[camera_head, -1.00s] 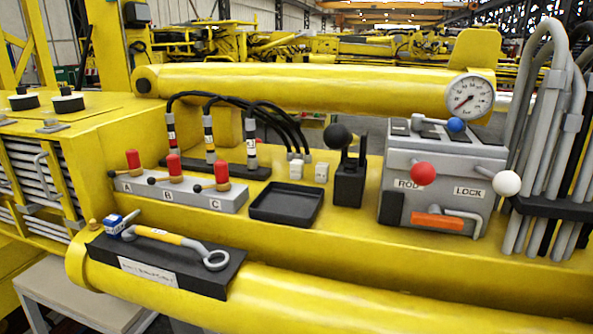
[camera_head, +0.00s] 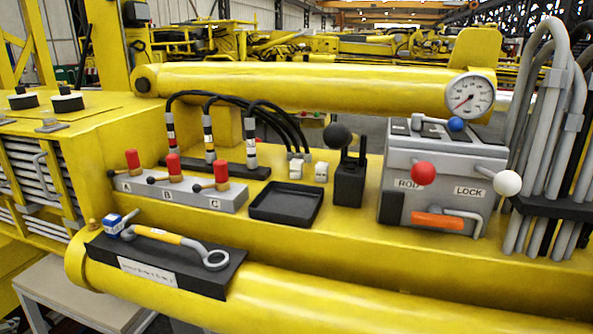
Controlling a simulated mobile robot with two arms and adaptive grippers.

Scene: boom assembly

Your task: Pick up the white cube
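Two small white blocks stand side by side on the yellow ledge behind the black tray. The left white block (camera_head: 296,169) is at the ends of the black hoses, and the right white block (camera_head: 321,172) is just beside it. I cannot tell whether the left block touches the hoses. Neither of my grippers is in view.
An empty black tray (camera_head: 287,204) is in front of the white blocks. A black joystick (camera_head: 351,178) stands to their right, then a grey control box (camera_head: 437,189) with red and white knobs. A red-lever valve block (camera_head: 180,190) is at left. A wrench (camera_head: 180,243) lies in front.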

